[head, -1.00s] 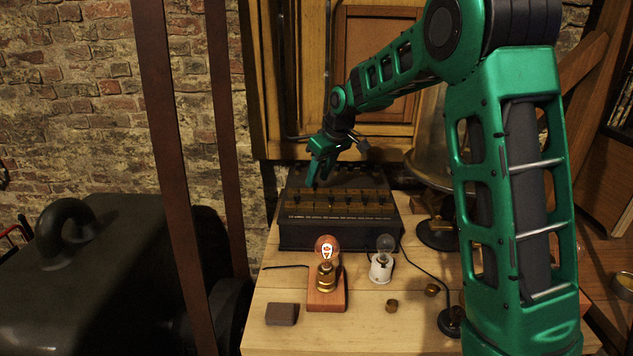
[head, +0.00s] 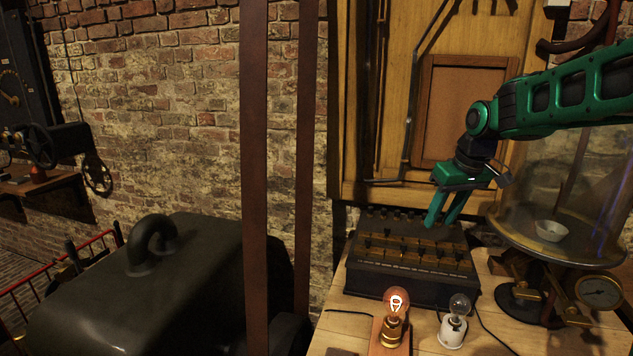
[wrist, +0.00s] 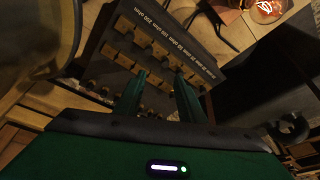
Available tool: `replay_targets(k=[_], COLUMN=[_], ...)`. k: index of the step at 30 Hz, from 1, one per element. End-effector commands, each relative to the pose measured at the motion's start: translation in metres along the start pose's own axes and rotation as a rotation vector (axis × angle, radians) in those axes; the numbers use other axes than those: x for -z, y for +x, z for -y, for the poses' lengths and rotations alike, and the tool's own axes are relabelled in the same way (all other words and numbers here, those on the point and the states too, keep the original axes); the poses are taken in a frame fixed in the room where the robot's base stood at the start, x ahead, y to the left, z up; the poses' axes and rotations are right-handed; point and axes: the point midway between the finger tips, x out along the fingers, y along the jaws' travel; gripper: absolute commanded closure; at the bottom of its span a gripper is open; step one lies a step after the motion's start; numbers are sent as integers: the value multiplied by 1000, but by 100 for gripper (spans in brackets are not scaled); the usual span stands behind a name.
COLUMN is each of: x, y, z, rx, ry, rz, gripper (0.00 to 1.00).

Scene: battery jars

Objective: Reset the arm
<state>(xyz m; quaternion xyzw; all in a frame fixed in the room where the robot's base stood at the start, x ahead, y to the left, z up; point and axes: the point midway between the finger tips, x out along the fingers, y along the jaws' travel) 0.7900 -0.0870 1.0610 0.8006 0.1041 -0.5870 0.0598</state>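My green gripper (head: 442,209) points downward above the right part of a dark resistance box (head: 408,258) with brass bars and several black plugs on top. In the wrist view its two fingers (wrist: 160,97) are spread apart with nothing between them, and the box (wrist: 158,45) lies beyond them, with ohm labels along its edge. My green arm reaches in from the right edge of the head view.
A glowing bulb (head: 397,304) on a wooden base and an unlit bulb (head: 459,306) on a white base stand in front of the box. A glass bell jar (head: 565,200) and a gauge (head: 598,291) are at right. Leather belts (head: 255,180) hang at left.

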Motion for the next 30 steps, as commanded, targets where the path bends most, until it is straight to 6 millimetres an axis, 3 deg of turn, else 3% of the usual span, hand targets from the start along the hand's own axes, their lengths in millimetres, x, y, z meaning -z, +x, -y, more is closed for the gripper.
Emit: replay_targets(k=[1, 8, 12, 15, 18, 21, 24, 30], x=[-30, -170, -256, -310, -350, -377, -389, -391], y=[-10, -32, -37, -37, -36, -34, -33, -33], z=[-9, -28, -24, -16, -7, -2, 2, 2], rx=[-13, -70, -98, -114, -126, -134, -137, -139], ry=[63, 352, 522, 628, 708, 759, 783, 789], rz=[18, 121, 183, 224, 255, 277, 288, 290], gripper=[64, 64, 64, 64, 64, 64, 64, 64])
